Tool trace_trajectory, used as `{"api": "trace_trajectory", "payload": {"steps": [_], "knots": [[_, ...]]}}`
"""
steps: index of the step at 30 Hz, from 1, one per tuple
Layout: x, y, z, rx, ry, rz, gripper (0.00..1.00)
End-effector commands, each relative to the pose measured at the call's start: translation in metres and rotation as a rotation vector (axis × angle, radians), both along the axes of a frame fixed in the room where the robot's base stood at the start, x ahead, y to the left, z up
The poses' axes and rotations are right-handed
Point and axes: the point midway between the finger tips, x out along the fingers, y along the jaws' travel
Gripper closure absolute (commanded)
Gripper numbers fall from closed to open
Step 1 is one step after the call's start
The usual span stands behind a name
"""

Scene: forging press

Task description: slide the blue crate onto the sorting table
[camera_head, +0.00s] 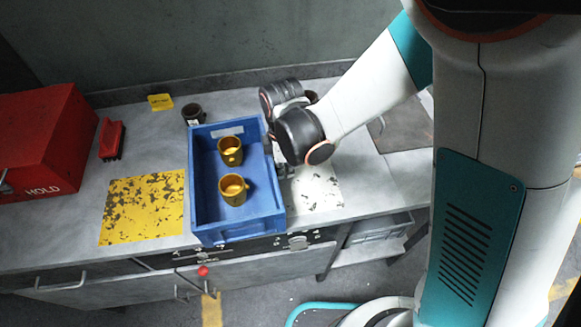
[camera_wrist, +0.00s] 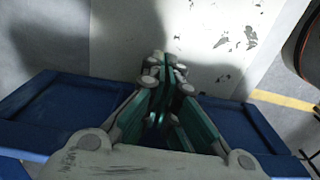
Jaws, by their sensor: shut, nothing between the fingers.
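The blue crate (camera_head: 237,231) stands upright on a grey metal worktop (camera_head: 85,237), between a worn yellow patch and a worn white patch. Two yellow mugs stand inside it, one farther back (camera_head: 230,150) and one nearer (camera_head: 233,188). My gripper (camera_head: 285,171) is low at the crate's right wall, with its fingers shut and empty. In the wrist view the shut fingers (camera_wrist: 166,66) point toward the white surface, and blue crate parts (camera_wrist: 60,110) show on both sides. I cannot tell whether they touch the crate. No surface is clearly marked as the sorting table.
A red box marked HOLD (camera_head: 40,140) and a red brush (camera_head: 111,139) are at the left. A dark cup (camera_head: 193,114) stands close behind the crate, near a yellow tag (camera_head: 160,102). The yellow patch (camera_head: 145,208) left of the crate is clear.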

Motion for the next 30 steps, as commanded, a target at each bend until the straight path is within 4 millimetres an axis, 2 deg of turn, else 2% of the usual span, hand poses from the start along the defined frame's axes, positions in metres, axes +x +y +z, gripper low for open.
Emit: {"api": "trace_trajectory", "payload": {"steps": [9, 13, 20, 30], "knots": [[0.0, 0.002, 0.0, 0.0, 0.0, 0.0, 1.0], [-0.005, 0.018, -0.001, 0.0, 0.0, 0.004, 1.0], [-0.02, 0.076, -0.001, 0.001, 0.0, 0.007, 1.0], [-0.045, 0.173, -0.001, 0.001, 0.0, 0.006, 1.0]]}}
